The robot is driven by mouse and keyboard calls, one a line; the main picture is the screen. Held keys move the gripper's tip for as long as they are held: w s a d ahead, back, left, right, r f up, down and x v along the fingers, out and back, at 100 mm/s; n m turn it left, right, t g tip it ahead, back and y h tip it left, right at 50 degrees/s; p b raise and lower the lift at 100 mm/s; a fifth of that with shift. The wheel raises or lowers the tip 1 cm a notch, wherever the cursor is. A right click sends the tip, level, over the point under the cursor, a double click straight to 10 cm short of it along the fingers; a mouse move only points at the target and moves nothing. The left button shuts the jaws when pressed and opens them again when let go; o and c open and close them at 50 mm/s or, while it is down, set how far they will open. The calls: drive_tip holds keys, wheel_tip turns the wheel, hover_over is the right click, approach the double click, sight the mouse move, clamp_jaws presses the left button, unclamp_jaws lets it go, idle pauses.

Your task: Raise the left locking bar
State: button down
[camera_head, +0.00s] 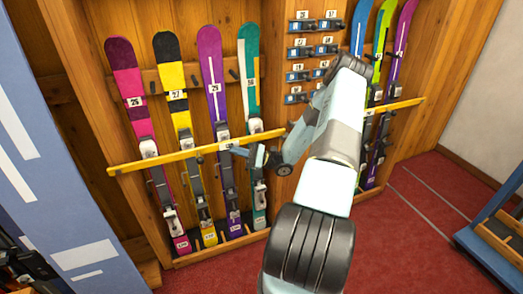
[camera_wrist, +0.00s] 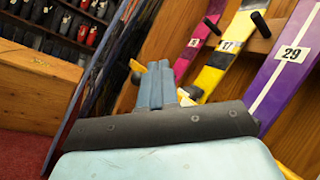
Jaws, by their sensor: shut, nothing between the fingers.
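The left locking bar (camera_head: 180,155) is a long yellow bar across the front of four left skis in the head view. It slopes a little, its left end lower in the picture. My gripper (camera_head: 230,149) is at the bar's right half, in front of the purple ski 29, its fingertips overlapping the bar's lower edge. I cannot tell whether they touch it. In the wrist view the blue fingers of my gripper (camera_wrist: 160,84) are together and empty. Small yellow parts show behind the fingertips there; most of the bar is hidden.
The rack holds a pink ski (camera_head: 128,85), a yellow-black ski (camera_head: 177,90), a purple ski (camera_head: 211,80) and a green-white ski (camera_head: 249,75). A right yellow bar (camera_head: 400,104) crosses other skis. Small numbered holders (camera_head: 300,50) sit between. Red carpet (camera_head: 400,230) is open at right.

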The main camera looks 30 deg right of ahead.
drive_tip(key=s+d+f+m+t+h, duration=0.1)
drive_tip(key=d+f+m+t+h, duration=0.5)
drive_tip(key=f+m+t+h, duration=0.3)
drive_tip(key=s+d+f+m+t+h, duration=0.1)
drive_tip(key=d+f+m+t+h, duration=0.5)
drive_tip(key=m+h, duration=0.8)
wheel_tip(320, 180, down, 4)
drive_tip(key=t+h, duration=0.3)
drive_tip(key=shift+s+d+m, duration=0.2)
drive_tip(key=shift+d+m, duration=0.1)
drive_tip(key=shift+d, duration=0.1)
drive_tip(key=shift+r, duration=0.2)
drive_tip(key=s+r+x, duration=0.2)
drive_tip(key=x, duration=1)
drive_tip(key=shift+w+r, duration=0.25)
drive_tip(key=shift+w, duration=0.05)
drive_tip(key=shift+a, duration=0.1)
